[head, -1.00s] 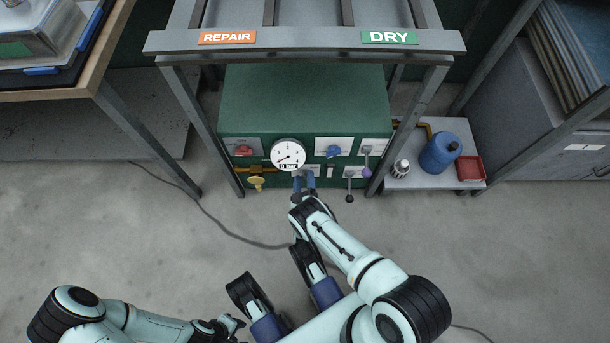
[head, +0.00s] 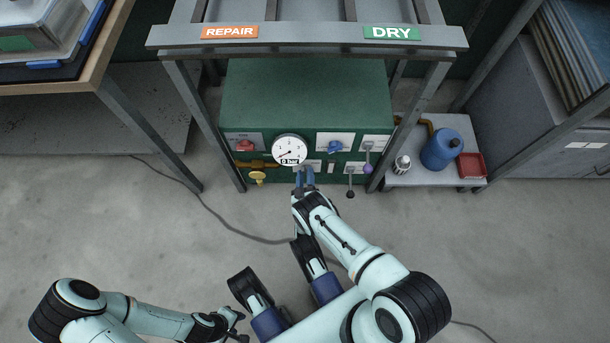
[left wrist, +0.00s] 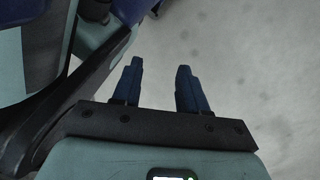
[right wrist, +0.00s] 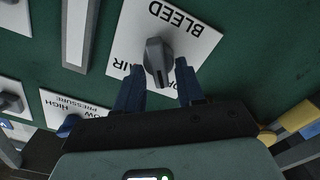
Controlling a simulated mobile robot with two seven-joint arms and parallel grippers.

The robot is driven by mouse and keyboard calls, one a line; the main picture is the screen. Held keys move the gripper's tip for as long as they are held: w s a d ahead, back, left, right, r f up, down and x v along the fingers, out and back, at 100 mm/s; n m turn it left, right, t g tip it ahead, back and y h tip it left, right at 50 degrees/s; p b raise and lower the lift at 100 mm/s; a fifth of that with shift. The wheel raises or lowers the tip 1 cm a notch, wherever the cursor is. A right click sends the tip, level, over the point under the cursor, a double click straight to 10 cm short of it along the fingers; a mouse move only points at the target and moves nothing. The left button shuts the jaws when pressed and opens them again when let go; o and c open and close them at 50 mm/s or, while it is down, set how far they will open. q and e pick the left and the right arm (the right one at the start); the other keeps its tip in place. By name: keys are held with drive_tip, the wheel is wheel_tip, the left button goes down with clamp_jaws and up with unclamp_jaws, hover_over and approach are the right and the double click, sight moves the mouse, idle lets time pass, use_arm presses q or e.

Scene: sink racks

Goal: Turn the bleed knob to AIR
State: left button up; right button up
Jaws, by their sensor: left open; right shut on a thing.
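The bleed knob (right wrist: 158,62) is a grey ridged knob on a white plate (right wrist: 190,30) marked BLEED, upside down in the right wrist view. An AIR label (right wrist: 130,68) lies beside it, partly hidden by a finger. The knob's ridge runs roughly up and down there, not pointing squarely at AIR. My right gripper (right wrist: 159,66) is shut on the knob, one blue finger on each side. In the head view my right gripper (head: 305,177) covers the knob below the gauge. My left gripper (left wrist: 160,66) is open and empty, above bare floor.
The green panel box (head: 300,105) carries a round gauge (head: 289,149) reading 0 bar, a red knob (head: 245,145), a blue knob (head: 334,147), a yellow valve (head: 257,177) and levers. A low shelf (head: 422,181) with a blue canister (head: 441,150) stands to the right. A cable (head: 225,222) crosses the floor.

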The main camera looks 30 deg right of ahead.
use_arm(q)
drive_tip(key=shift+t, duration=0.7)
drive_tip(key=w, duration=0.1)
drive_tip(key=w+r+p, duration=0.2)
drive_tip(key=shift+w+d, duration=0.2)
drive_tip(key=shift+w, duration=0.15)
use_arm(e)
drive_tip(key=m, duration=1)
drive_tip(key=d+m, duration=0.1)
drive_tip(key=m, duration=0.4)
drive_tip(key=shift+s+m, duration=0.25)
drive_tip(key=shift+m, duration=0.15)
drive_tip(key=o, duration=1)
use_arm(q)
drive_tip(key=shift+f, duration=0.1)
use_arm(e)
drive_tip(key=shift+f, duration=0.1)
